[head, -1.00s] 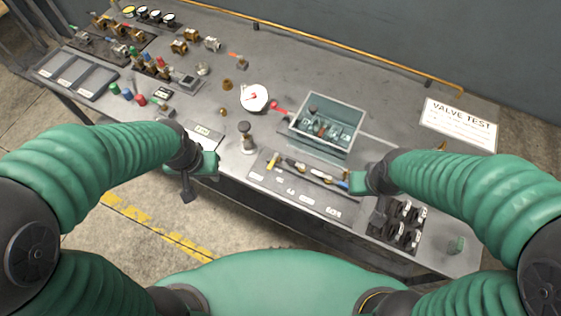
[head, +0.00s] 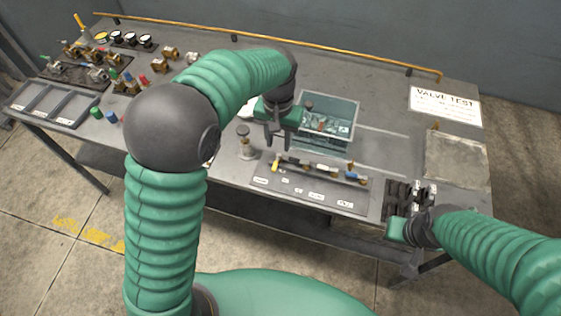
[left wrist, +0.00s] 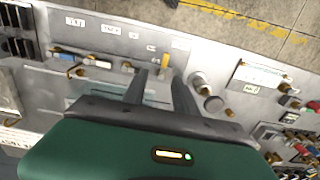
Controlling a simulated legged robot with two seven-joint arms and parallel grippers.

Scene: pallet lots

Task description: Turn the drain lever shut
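The glass-walled tank (head: 326,123) stands on the bench, with water and small parts inside. The red drain lever at its left side, seen in the earlier head view, is hidden now behind my left gripper. My left gripper (head: 277,142) hangs fingers down just left of the tank. In the left wrist view its two dark fingers (left wrist: 160,90) are apart with nothing held between them. A row of fittings with yellow and blue handles (head: 318,169) lies just in front of the tank. My right gripper (head: 397,230) is at the bench's front right edge; its fingers are not clear.
A dark knob on a post (head: 243,138) stands left of my left gripper. A white disc (head: 247,109) shows partly behind my arm. The VALVE TEST sign (head: 445,105) lies at right. A yellow rail (head: 330,54) runs along the back. Bench right of the tank is fairly clear.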

